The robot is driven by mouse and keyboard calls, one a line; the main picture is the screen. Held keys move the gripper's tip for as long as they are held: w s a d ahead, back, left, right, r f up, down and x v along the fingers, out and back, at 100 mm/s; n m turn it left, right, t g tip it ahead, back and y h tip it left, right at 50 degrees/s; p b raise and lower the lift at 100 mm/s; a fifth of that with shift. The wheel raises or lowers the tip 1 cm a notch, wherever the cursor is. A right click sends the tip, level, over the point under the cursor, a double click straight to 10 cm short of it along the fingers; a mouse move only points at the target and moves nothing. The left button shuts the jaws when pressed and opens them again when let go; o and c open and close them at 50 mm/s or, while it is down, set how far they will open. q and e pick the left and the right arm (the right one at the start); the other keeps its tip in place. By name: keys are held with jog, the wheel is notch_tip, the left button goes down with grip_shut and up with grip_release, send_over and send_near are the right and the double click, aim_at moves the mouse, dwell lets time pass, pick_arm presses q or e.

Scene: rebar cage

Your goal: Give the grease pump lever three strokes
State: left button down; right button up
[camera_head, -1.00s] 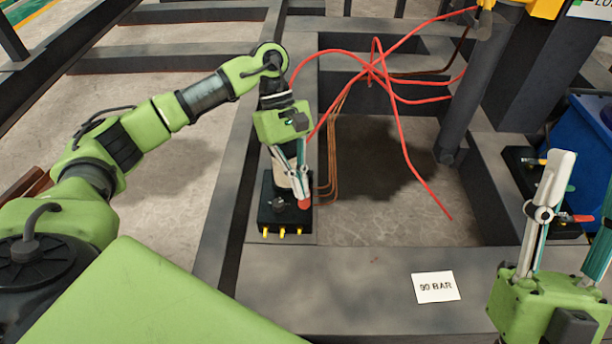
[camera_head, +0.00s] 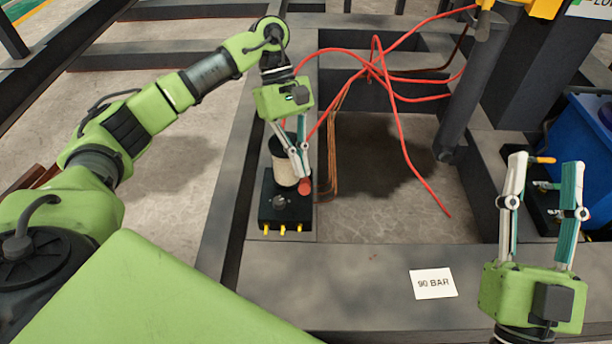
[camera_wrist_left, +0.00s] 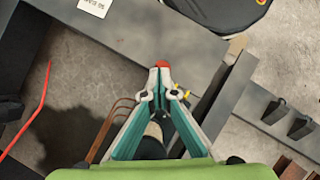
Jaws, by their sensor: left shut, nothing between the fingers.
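The grease pump (camera_head: 272,212) is a black block with a cream cylinder (camera_head: 286,168) on top and yellow fittings along its front edge. Its lever ends in a red knob (camera_head: 305,186) at the block's right side; the rest of the lever is mostly hidden. My left gripper (camera_head: 301,174) is shut and empty, its fingertips right at the knob and beside the cylinder. In the left wrist view the red knob (camera_wrist_left: 162,64) shows just beyond the closed fingertips (camera_wrist_left: 161,80); whether they touch cannot be told. My right gripper (camera_head: 544,165) is open and empty at the right.
Red hoses (camera_head: 398,130) and copper pipes (camera_head: 334,150) run right of the pump. A "90 BAR" card (camera_head: 433,284) lies on the front beam. A black block with coloured handles (camera_head: 545,205) and a blue bin (camera_head: 583,130) stand at the right. Dark beams surround floor openings.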

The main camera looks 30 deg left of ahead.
pick_arm(q)
jog(key=shift+f, duration=0.1)
pick_arm(e)
jog(key=shift+s, duration=0.1)
pick_arm(q)
jog(key=shift+s+d+f+b, duration=0.2)
jog(key=shift+s+f+b, duration=0.2)
jog(key=shift+s, duration=0.05)
pick_arm(e)
jog(key=shift+s+d+r+t+y, duration=0.1)
jog(key=shift+s+r+t+y, duration=0.15)
jog(key=shift+s+r+t, duration=0.4)
jog(key=shift+s+d+r+t+y, duration=0.1)
jog(key=shift+s+r+t+y, duration=0.2)
jog(key=shift+s+r, duration=0.45)
jog(key=shift+w+r, duration=0.15)
pick_arm(q)
jog(key=shift+f, duration=0.1)
